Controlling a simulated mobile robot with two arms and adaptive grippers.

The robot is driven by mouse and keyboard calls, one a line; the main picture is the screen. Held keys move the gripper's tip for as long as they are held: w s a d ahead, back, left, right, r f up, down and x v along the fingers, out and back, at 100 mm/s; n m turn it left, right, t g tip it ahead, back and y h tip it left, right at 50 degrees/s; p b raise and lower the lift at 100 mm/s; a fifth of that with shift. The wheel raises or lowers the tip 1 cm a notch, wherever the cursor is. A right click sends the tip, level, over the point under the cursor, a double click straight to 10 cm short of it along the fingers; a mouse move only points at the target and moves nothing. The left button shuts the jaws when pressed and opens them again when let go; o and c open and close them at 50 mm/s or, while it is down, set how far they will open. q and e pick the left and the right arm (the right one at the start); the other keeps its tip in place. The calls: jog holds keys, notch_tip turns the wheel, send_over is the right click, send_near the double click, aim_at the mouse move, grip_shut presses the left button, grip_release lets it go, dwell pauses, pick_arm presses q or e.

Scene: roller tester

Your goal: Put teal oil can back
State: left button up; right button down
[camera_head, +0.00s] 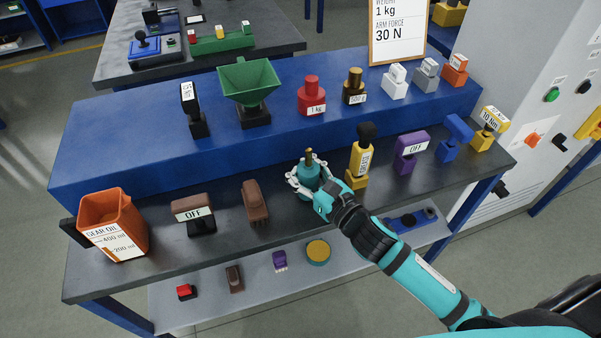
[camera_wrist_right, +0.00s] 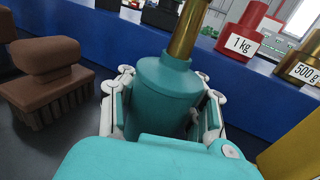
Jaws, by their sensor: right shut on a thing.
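The teal oil can (camera_head: 309,174) has a round body and a brass spout. It stands upright at the dark front part of the bench, between the brown brush and the yellow-handled tool. My right gripper (camera_head: 312,183) is shut around its body, with fingers on both sides. In the right wrist view the can (camera_wrist_right: 165,92) fills the middle, between the fingers of the gripper (camera_wrist_right: 163,110). The can's lower part is hidden by the gripper, so I cannot tell whether it touches the bench top. My left gripper is not in view.
The brown brush (camera_head: 255,202) is left of the can and the yellow tool (camera_head: 360,160) right of it. Behind is a raised blue step (camera_head: 150,160) with a green funnel (camera_head: 248,82) and red weight (camera_head: 312,95). An orange gear oil jug (camera_head: 112,222) stands at the left end.

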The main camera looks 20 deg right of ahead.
aim_at(315, 187)
jog(key=shift+f, duration=0.4)
jog(key=shift+f, duration=0.15)
jog(key=c, duration=0.9)
grip_release()
jog(key=shift+s, duration=0.1)
jog(key=b+v, duration=0.1)
jog(key=v, duration=0.9)
jog(key=shift+s+d+b, duration=0.15)
jog(key=shift+s+b, duration=0.15)
jog(key=shift+s+d, duration=0.2)
jog(key=shift+s, duration=0.35)
